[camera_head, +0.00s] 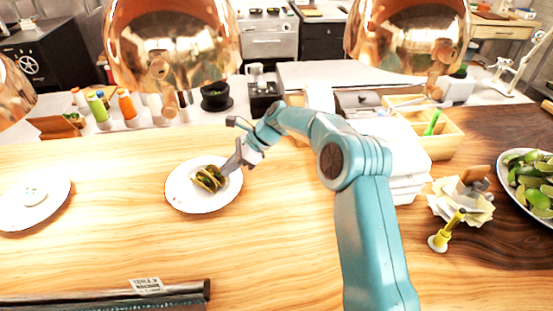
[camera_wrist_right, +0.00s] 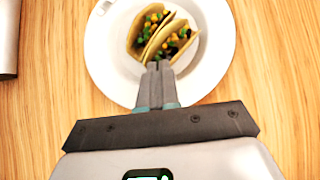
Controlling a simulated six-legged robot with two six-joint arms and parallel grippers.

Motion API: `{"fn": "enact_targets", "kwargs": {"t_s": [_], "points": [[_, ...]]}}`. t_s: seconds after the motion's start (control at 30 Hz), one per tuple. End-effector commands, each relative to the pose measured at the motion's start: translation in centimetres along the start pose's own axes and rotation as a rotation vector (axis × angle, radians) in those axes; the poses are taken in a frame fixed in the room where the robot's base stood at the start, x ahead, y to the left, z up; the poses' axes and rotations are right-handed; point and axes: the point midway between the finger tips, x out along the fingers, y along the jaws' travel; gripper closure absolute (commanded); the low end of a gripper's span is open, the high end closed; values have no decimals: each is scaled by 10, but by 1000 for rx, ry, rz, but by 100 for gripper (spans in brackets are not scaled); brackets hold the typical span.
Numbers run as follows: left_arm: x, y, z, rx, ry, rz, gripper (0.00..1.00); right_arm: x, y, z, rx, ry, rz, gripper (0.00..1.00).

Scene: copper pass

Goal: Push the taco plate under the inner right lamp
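The taco plate (camera_head: 184,203) is white and round and holds two tacos (camera_head: 209,178). It lies on the wooden counter, below the middle copper lamp (camera_head: 172,40) in the head view. Another copper lamp (camera_head: 412,35) hangs to the right, and a third (camera_head: 12,95) is cut by the left edge; I cannot tell which is the inner right one. My right gripper (camera_head: 231,166) reaches over the plate's right side. In the right wrist view its fingers (camera_wrist_right: 157,68) are together, tips close to the tacos; contact is unclear. My left gripper is out of view.
Another white plate (camera_head: 35,204) stands at the left. A dark roll (camera_head: 105,298) lies at the front edge. Counter around the taco plate is clear.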

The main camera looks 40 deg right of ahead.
Motion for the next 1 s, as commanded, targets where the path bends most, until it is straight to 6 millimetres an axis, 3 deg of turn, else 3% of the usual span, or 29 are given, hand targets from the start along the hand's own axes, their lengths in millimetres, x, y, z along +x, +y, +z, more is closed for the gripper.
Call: {"fn": "enact_targets", "kwargs": {"t_s": [0.17, 0.5, 0.7, 1.0], "points": [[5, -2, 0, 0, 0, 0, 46, -14, 0, -3, 1, 3, 3, 100], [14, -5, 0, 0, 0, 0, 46, -104, -1, -1, 0, 0, -5, 100], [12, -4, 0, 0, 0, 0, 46, -145, 0, 0, 0, 0, -4, 100], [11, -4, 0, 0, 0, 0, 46, -164, 1, 1, 0, -1, -1, 100]]}}
